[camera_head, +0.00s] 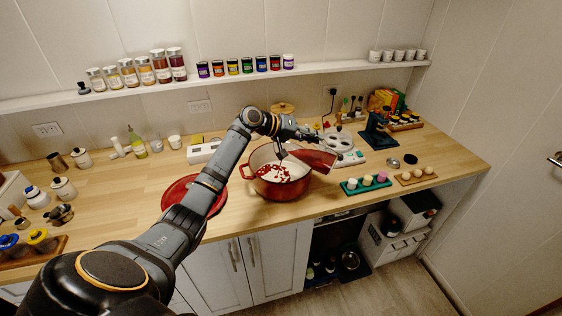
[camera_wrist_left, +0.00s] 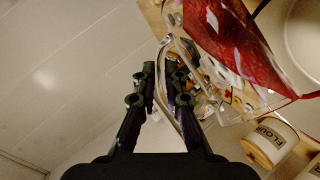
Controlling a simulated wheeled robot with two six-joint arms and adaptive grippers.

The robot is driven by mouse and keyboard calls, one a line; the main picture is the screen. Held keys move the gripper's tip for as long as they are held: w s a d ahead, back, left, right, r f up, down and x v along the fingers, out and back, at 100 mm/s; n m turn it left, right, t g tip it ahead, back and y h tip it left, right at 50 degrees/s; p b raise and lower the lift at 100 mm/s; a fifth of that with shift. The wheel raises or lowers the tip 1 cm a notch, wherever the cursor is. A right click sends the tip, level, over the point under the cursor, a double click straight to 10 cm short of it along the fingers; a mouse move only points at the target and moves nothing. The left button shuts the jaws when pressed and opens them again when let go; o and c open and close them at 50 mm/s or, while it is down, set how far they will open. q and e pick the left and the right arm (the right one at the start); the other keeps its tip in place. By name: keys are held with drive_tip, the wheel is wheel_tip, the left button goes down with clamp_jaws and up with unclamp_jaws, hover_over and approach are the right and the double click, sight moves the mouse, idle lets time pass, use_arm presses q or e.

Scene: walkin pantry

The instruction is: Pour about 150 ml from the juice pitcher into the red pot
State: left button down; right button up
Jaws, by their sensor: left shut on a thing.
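The juice pitcher (camera_head: 316,158), clear with red juice inside, is tipped far over, its mouth toward the left above the red pot (camera_head: 268,188). The pot stands on the wooden counter, and its pale inside shows red patches. My left gripper (camera_head: 302,136) is above and behind the pot, shut on the pitcher's handle. In the left wrist view the fingers (camera_wrist_left: 166,78) close around the clear handle, with the red pitcher body (camera_wrist_left: 240,42) beyond. I cannot make out a falling stream. My right gripper is not in view.
A red lid or plate (camera_head: 180,190) lies left of the pot, partly behind my left arm. A green tray (camera_head: 352,187) with small cups sits to the right. A flour canister (camera_wrist_left: 272,142) shows in the wrist view.

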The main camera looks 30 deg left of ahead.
use_arm(q)
drive_tip(key=shift+a+h+b, duration=0.3)
drive_tip(key=shift+a+b, duration=0.3)
drive_tip(key=shift+b, duration=0.2)
idle(0.7)
drive_tip(key=shift+s+d+t, duration=0.1)
drive_tip(key=shift+d+t, duration=0.05)
drive_tip(key=shift+t, duration=0.15)
drive_tip(key=shift+a+n+h+b, duration=0.3)
drive_tip(key=shift+n+b, duration=0.1)
drive_tip(key=shift+b, duration=0.4)
idle(0.4)
